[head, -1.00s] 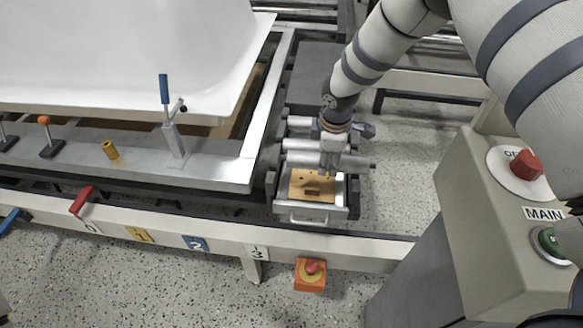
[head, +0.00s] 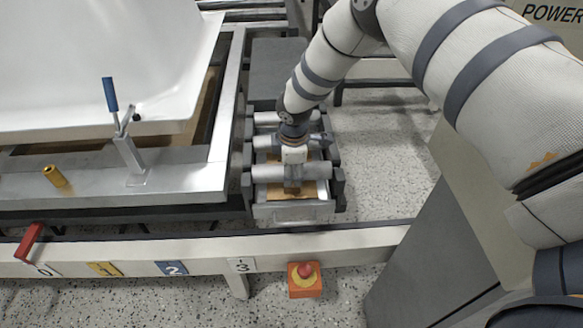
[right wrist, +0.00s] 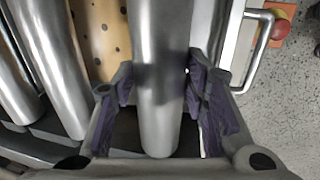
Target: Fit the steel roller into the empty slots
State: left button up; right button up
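The steel roller (head: 265,173) lies crosswise over the front of the small conveyor frame (head: 338,190), its ends close to the two side rails. I cannot tell whether its ends sit down in the slots. My right gripper (head: 292,178) comes down on it from above. In the right wrist view the roller (right wrist: 160,110) runs between the purple-padded fingers of the right gripper (right wrist: 162,85), one finger on each side, shut on it. Other rollers (right wrist: 55,75) lie parallel behind it. My left gripper is not in view.
A yellow-brown plate with holes (right wrist: 98,35) lies under the rollers. A front panel with a handle (head: 292,212) closes the conveyor's near end. The bathtub shell (head: 90,65) on its metal frame stands left. An orange emergency-stop box (head: 304,280) is in front. Open floor (head: 385,150) lies right.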

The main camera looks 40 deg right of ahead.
jog(key=o, duration=0.3)
jog(key=shift+r, duration=0.1)
jog(key=shift+r, duration=0.35)
notch_tip(320, 180, up, 12)
jog(key=s+a+p, duration=0.1)
jog(key=s+p, duration=0.1)
jog(key=p, duration=0.1)
jog(key=s+a+f+m+g+y, duration=0.1)
jog(key=s+a+f+m+g, duration=0.1)
jog(key=s+a+f, duration=0.5)
jog(key=s+a+f+m+g+y, duration=0.1)
jog(key=s+a+f+m+y, duration=0.15)
jog(key=s+f, duration=0.9)
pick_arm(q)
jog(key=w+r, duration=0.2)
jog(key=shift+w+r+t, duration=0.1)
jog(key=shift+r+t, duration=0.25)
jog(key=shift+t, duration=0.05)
pick_arm(e)
jog(key=s+d+r+m+g+h, duration=0.1)
jog(key=s+m, duration=0.6)
jog(key=s, duration=2.3)
jog(key=shift+r+m+g+h, duration=0.35)
jog(key=shift+r+g+h, duration=0.4)
jog(key=shift+g, duration=0.35)
